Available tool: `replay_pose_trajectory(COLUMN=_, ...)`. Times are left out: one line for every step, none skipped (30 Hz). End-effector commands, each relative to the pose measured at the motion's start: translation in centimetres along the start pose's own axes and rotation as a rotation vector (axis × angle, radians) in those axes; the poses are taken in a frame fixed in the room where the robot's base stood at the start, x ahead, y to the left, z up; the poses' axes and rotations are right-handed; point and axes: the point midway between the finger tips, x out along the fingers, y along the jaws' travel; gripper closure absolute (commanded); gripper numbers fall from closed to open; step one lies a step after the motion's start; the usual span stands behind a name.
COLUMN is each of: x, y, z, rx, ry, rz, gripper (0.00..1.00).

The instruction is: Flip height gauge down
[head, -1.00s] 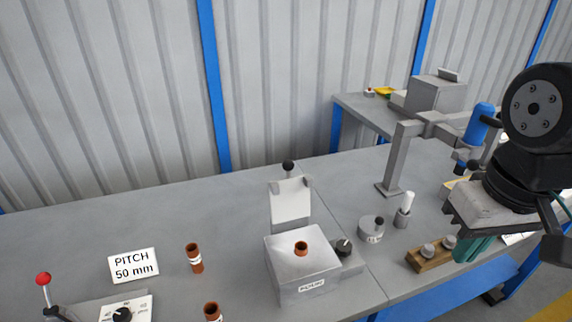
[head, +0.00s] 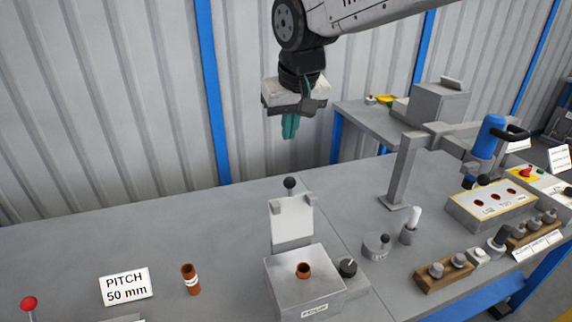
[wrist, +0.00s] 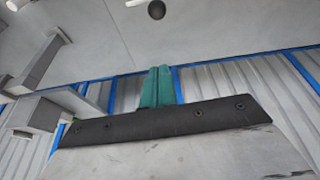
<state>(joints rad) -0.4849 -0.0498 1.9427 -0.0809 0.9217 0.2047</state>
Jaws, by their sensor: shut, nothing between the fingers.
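The height gauge seems to be the pale flat plate (head: 292,218) standing upright behind a metal block (head: 304,280), in the head view. A black ball knob (head: 289,183) shows just above its top edge. A copper-coloured tube (head: 303,270) sits in the block's top. My gripper (head: 290,135), with teal fingers, hangs above and behind the plate, well apart from it. Its fingers are shut and empty. In the wrist view the shut fingers (wrist: 157,86) point toward the top, and a dark ball (wrist: 156,10), likely the knob, lies beyond them.
A dark dial (head: 347,267) sits right of the block. A post with an arm (head: 402,170), a round gauge (head: 377,246) and a wooden rack (head: 443,272) stand further right. A copper tube (head: 190,279) and a PITCH sign (head: 125,287) are at left. The bench's back left is clear.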

Motion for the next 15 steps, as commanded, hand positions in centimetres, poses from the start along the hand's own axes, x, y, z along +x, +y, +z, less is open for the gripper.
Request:
replay_pose_trajectory(x=-0.3, y=-0.3, z=-0.5, rx=0.005, ry=0.019, rz=-0.003, gripper=1.00)
replay_pose_trajectory(x=-0.2, y=-0.5, z=-0.6, rx=0.009, ry=0.024, rz=-0.004, gripper=1.00)
replay_pose_trajectory(x=-0.2, y=-0.8, z=-0.6, rx=0.010, ry=0.026, rz=-0.006, gripper=1.00)
replay_pose_trajectory(x=-0.2, y=-1.1, z=-0.6, rx=0.009, ry=0.026, rz=-0.007, gripper=1.00)
replay_pose_trajectory(x=-0.2, y=-1.3, z=-0.6, rx=0.006, ry=0.025, rz=-0.008, gripper=1.00)
replay_pose_trajectory(x=-0.2, y=-1.5, z=-0.6, rx=0.003, ry=0.025, rz=-0.009, gripper=1.00)
replay_pose_trajectory(x=-0.2, y=-1.6, z=-0.6, rx=0.001, ry=0.025, rz=-0.010, gripper=1.00)
replay_pose_trajectory(x=-0.2, y=-1.7, z=-0.6, rx=0.000, ry=0.025, rz=-0.010, gripper=1.00)
replay_pose_trajectory(x=-0.2, y=-1.8, z=-0.6, rx=-0.001, ry=0.025, rz=-0.010, gripper=1.00)
replay_pose_trajectory(x=-0.2, y=-1.8, z=-0.6, rx=-0.002, ry=0.024, rz=-0.010, gripper=1.00)
replay_pose_trajectory(x=-0.2, y=-1.8, z=-0.6, rx=-0.002, ry=0.024, rz=-0.010, gripper=1.00)
replay_pose_trajectory(x=-0.1, y=-1.8, z=-0.6, rx=-0.002, ry=0.024, rz=-0.010, gripper=1.00)
replay_pose_trajectory(x=0.0, y=-1.8, z=-0.5, rx=-0.002, ry=0.023, rz=-0.010, gripper=1.00)
replay_pose_trajectory(x=0.2, y=-1.8, z=-0.5, rx=-0.002, ry=0.022, rz=-0.010, gripper=1.00)
replay_pose_trajectory(x=0.5, y=-1.8, z=-0.5, rx=-0.002, ry=0.021, rz=-0.010, gripper=1.00)
